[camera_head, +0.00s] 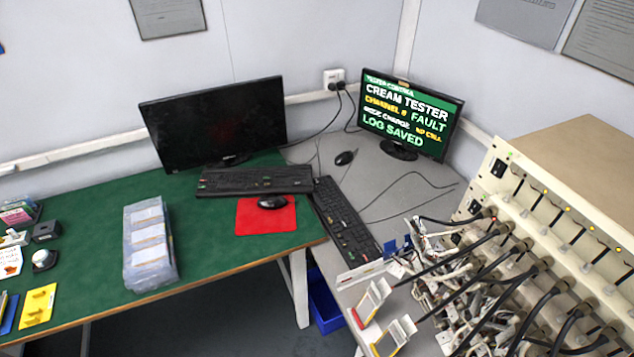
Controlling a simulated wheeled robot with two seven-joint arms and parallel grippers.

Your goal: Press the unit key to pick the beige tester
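The beige tester (516,202) stands at the right, with rows of small lights and black cables on its front. The lit monitor (410,112) reads "TESTER CONTROL", "CREAM TESTER", a channel "FAULT", "NO CELL" and "LOG SAVED"; some small text is unclear. A black keyboard (345,222) with a few coloured keys lies on the grey desk, left of the tester. Another black keyboard (253,180) with a few coloured keys lies on the green table below the dark monitor (215,123). I cannot tell which key is the unit key. Neither of my grippers is in view.
Tangled cables and clips (450,275) fill the grey desk before the tester. A mouse (272,202) lies on a red mat (250,220); another mouse (345,158) lies near the lit monitor. A clear plastic box (148,245) stands on the green table (90,235).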

